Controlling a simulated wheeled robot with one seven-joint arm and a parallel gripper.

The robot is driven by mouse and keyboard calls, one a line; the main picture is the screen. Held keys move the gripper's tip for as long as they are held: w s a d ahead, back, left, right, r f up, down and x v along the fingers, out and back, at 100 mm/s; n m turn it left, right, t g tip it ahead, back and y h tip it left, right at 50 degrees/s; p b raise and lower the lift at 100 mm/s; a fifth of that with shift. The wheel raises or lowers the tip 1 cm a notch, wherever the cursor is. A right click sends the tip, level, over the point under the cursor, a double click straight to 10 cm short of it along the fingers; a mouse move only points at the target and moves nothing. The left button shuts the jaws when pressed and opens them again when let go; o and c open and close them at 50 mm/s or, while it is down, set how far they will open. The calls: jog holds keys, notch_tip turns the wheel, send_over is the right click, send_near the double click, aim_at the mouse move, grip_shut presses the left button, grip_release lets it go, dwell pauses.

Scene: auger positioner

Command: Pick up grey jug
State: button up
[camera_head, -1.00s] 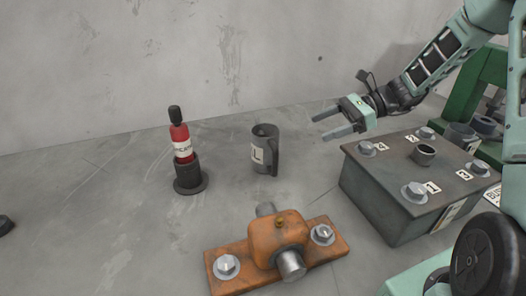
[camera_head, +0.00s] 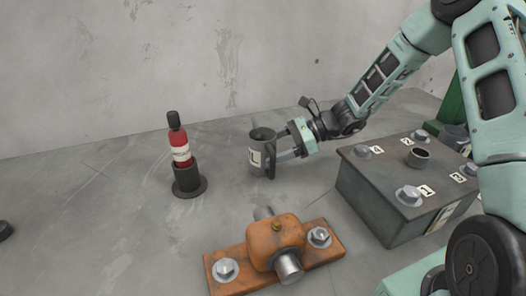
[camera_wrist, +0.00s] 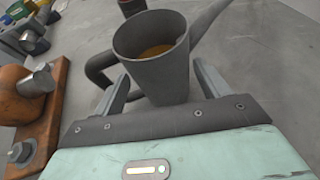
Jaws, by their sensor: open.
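The grey jug (camera_head: 257,158) stands upright on the grey floor, with a pale label on its side. It also shows in the wrist view (camera_wrist: 160,75), with orange-brown contents inside, its handle to the left and a long spout to the upper right. My gripper (camera_head: 281,146) is at the jug's right side in the head view. It is open. In the wrist view my gripper (camera_wrist: 160,88) has one finger on each side of the jug's body, the left one close to the handle. I cannot tell whether either finger touches it.
A red bottle (camera_head: 180,147) stands in a dark holder (camera_head: 187,179) left of the jug. An orange bearing block (camera_head: 276,240) lies in front. A grey metal box (camera_head: 385,195) with numbered bolts is to the right. The floor left of the bottle is mostly clear.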

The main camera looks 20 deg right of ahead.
aim_at(263, 134)
jog(key=x, duration=0.3)
jog(key=shift+w, duration=0.1)
jog(key=c, duration=1)
notch_tip(263, 134, up, 10)
